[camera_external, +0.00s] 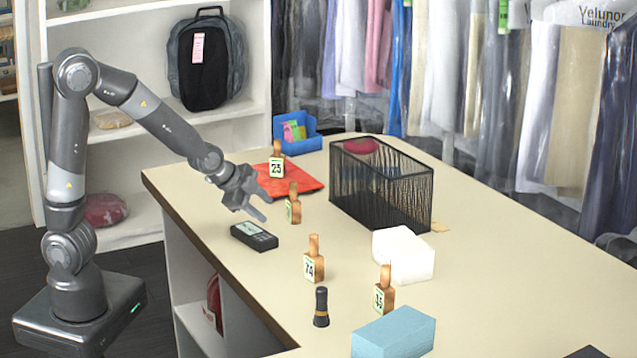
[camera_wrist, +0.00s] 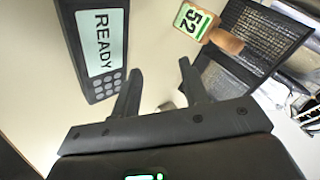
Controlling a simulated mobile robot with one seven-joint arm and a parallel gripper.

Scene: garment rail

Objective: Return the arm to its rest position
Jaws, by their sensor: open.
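My gripper (camera_external: 258,205) is open and empty, held above the counter (camera_external: 350,290) near its left edge. My arm reaches from its base at the left out over the counter. In the wrist view my gripper (camera_wrist: 160,85) shows two spread fingers with nothing between them. A black handheld terminal (camera_external: 254,236) lies just below and in front of the fingertips; in the wrist view its screen (camera_wrist: 102,42) reads READY. A wooden tag block (camera_external: 293,204) stands just right of the gripper; the wrist view shows one tag block (camera_wrist: 196,22) numbered 52.
Tag blocks 25 (camera_external: 277,160), 74 (camera_external: 314,260) and another (camera_external: 384,290) stand on the counter. Also there are a black torch (camera_external: 321,308), a wire basket (camera_external: 385,205), a white block (camera_external: 404,254), a blue block (camera_external: 394,334), a red cloth (camera_external: 300,185) and a blue bin (camera_external: 298,141).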

